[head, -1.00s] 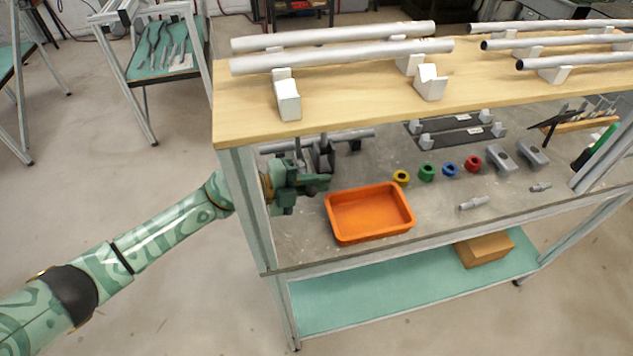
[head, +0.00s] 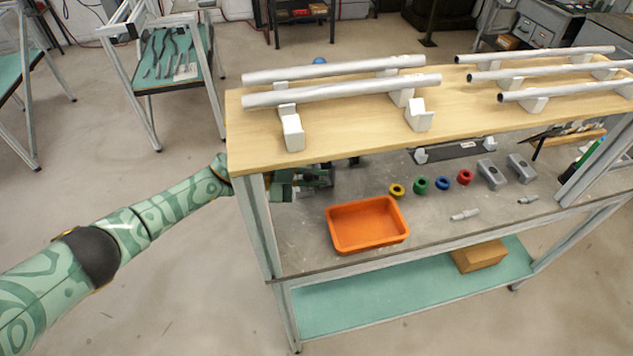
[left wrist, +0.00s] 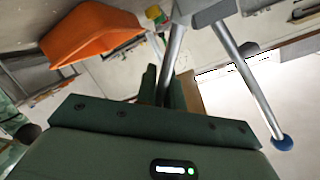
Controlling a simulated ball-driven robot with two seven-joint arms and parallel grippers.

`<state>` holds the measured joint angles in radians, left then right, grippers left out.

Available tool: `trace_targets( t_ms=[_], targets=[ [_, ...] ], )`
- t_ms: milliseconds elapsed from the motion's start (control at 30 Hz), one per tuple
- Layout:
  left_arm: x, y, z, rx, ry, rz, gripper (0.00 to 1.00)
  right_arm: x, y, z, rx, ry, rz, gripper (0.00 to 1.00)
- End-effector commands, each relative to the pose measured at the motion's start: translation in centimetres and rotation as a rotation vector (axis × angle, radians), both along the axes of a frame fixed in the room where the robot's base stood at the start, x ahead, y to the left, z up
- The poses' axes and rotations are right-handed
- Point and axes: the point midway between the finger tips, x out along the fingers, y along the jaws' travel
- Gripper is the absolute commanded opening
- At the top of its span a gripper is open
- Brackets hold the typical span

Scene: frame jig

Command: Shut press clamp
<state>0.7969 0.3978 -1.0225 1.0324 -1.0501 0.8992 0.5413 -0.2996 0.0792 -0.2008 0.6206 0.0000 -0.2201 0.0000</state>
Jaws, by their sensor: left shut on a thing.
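My left gripper (head: 305,180) reaches in under the wooden top shelf at its left end, and the shelf partly hides it. In the left wrist view its green fingers (left wrist: 165,88) are shut on a grey metal rod (left wrist: 175,48), which joins a grey metal block (left wrist: 208,10). A second grey rod (left wrist: 250,85) runs from this block to a blue ball knob (left wrist: 282,143). These look like parts of the press clamp. A blue ball (head: 320,61) shows behind the shelf in the head view. The rest of the clamp is hidden. My right gripper is not in view.
An orange tray (head: 367,248) stands on the grey lower deck, right of my left gripper. Coloured rings, such as a yellow one (head: 397,191), and grey blocks lie further right. Pipes (head: 342,90) rest on white supports on the wooden shelf (head: 365,131) above.

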Motion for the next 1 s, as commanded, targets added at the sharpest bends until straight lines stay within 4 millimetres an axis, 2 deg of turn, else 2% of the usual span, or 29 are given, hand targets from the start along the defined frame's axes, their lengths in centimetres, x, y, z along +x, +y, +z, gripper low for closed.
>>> trace_targets(
  t_ms=[167,500,1000],
  targets=[
    [1.2,0.4,0.7,-0.051,0.157,0.002,0.00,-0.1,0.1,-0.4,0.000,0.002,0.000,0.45],
    [3.1,1.0,1.3,-0.142,0.437,0.001,0.00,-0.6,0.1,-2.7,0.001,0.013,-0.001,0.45],
    [4.6,1.5,1.7,-0.208,0.642,0.001,0.00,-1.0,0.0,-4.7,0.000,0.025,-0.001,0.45]
  ],
)
